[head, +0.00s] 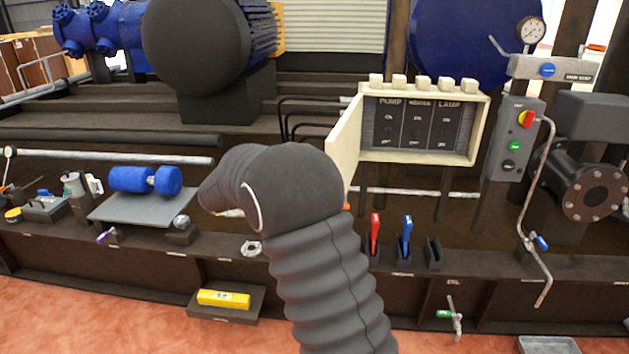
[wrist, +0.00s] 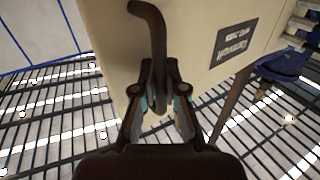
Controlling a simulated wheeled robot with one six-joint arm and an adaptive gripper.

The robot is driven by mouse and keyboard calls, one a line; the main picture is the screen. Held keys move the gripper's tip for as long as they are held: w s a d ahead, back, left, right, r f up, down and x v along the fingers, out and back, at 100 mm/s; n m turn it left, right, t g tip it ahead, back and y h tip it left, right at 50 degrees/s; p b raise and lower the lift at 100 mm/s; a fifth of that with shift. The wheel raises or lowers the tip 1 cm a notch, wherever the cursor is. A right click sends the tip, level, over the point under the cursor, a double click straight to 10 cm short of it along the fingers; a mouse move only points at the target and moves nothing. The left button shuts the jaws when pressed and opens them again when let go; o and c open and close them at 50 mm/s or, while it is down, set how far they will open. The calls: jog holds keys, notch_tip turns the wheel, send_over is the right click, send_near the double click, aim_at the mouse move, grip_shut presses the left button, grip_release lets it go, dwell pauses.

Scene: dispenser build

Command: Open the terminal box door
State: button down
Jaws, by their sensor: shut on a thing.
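The cream terminal box (head: 415,155) stands behind the bench in the head view, with its switch panel of PUMP, a middle label and LAMP exposed. Its door (head: 345,145) is swung out to the left side, standing well open. In the wrist view the door (wrist: 195,35) fills the upper middle, with a dark curved handle (wrist: 158,45) and a dark label. My gripper (wrist: 159,96) is shut on the lower part of the handle, one finger on each side. In the head view my arm hides the gripper and the handle.
Red (head: 375,235) and blue (head: 406,238) levers stand below the box. A grey switch box (head: 515,140) and pipework are close to its right. A plate with a blue cylinder (head: 145,180) lies left of my arm. Grating lies below the door in the wrist view.

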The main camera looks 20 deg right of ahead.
dwell(0.3)
jog(key=c, duration=1.2)
grip_release()
jog(key=a, duration=1.2)
